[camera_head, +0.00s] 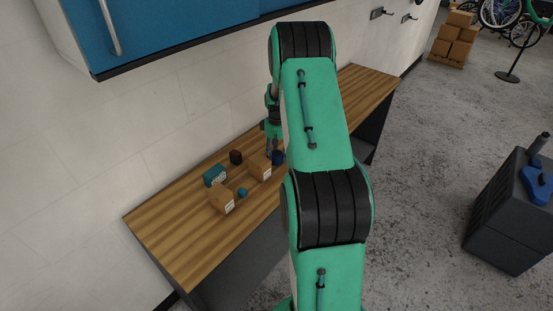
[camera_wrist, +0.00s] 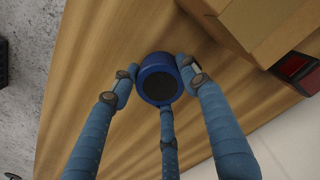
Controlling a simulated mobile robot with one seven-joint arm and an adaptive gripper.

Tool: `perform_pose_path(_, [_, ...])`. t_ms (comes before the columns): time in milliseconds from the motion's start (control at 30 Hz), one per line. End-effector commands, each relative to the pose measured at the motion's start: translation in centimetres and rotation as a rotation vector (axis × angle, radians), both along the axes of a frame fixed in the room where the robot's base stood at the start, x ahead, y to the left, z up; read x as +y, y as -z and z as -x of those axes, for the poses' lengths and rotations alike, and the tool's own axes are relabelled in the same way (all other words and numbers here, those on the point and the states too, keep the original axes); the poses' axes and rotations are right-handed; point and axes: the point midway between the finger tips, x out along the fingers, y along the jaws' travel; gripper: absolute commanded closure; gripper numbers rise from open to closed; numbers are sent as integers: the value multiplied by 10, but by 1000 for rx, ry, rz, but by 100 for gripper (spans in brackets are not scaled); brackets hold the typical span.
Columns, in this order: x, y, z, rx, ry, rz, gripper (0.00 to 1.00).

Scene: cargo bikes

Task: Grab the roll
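The roll is a short dark blue cylinder with a dark round top (camera_wrist: 160,86), on the wooden worktop in the wrist view. In the head view a dark blue thing (camera_head: 279,158) beside my gripper looks like the same roll. My gripper (camera_wrist: 160,82) has blue jointed fingers. One fingertip is at the roll's left, one at its right, and a third just below it in the picture. The tips look very close to its sides; whether they press on it I cannot tell. In the head view my gripper (camera_head: 271,150) is low over the worktop, partly behind my arm.
The wooden worktop (camera_head: 185,235) runs along the wall. Cardboard boxes (camera_head: 221,198), a teal box (camera_head: 214,175), a dark cube (camera_head: 236,157) and a small blue thing (camera_head: 243,193) stand left of the roll. In the wrist view a cardboard box (camera_wrist: 262,25) stands close right of it.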

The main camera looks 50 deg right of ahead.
Motion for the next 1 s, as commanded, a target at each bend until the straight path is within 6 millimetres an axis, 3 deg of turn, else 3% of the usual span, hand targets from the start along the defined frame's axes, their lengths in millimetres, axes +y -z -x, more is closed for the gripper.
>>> perform_pose_path(467, [0,-11,0,-1,0,1,81])
perform_pose_path(1000, [0,-86,0,0,0,0,81])
